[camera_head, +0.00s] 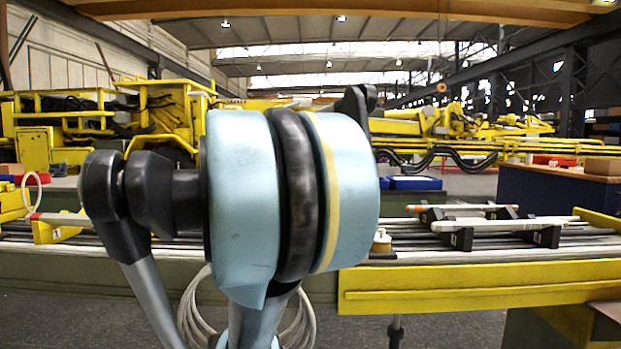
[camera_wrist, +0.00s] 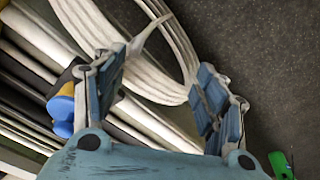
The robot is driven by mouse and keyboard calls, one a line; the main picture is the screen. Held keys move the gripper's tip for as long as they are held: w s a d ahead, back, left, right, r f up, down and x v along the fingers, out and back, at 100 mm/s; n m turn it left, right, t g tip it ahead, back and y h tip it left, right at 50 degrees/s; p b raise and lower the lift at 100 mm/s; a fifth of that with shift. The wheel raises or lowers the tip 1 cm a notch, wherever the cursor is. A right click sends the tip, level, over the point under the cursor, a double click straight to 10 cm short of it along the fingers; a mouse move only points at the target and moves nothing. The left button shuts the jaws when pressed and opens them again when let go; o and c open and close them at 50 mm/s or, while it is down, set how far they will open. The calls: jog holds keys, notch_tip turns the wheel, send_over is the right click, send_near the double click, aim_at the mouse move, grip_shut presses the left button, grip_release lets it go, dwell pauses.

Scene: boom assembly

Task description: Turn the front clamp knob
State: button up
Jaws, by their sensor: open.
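In the wrist view my gripper (camera_wrist: 160,88) is open, its two blue padded fingers spread apart with nothing held between them. A rounded blue and yellow part (camera_wrist: 62,112) lies just left of the left finger, partly hidden by it. It may be a clamp knob, but I cannot tell which one. A black block (camera_wrist: 68,76) shows beside it, against the pale rails. In the head view my own arm covers the middle, and my gripper is hidden. A small cream knob-like part (camera_head: 381,241) sits on the rails just right of my arm.
White looped cables (camera_wrist: 165,45) run behind the open fingers; loops also hang below the rails in the head view (camera_head: 196,305). A yellow beam (camera_head: 480,287) runs along the front right. Black blocks (camera_head: 461,239) carry pale bars on the rails.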

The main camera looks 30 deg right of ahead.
jog(key=w+d+r+g, duration=0.1)
jog(key=w+d+r, duration=0.6)
jog(key=r, duration=0.4)
jog(key=w+d+r, duration=0.5)
jog(key=d+r, duration=0.3)
jog(key=r, duration=0.3)
jog(key=w+d+r+n, duration=0.1)
jog(key=d+r, duration=0.6)
jog(key=d, duration=0.3)
jog(key=w+d+r+n, duration=0.1)
jog(key=d+r, duration=0.5)
jog(key=d, duration=0.4)
jog(key=shift+g, duration=0.4)
jog(key=f, duration=1.7)
jog(key=shift+s+d, duration=0.1)
jog(key=shift+s, duration=0.15)
jog(key=c, duration=1.1)
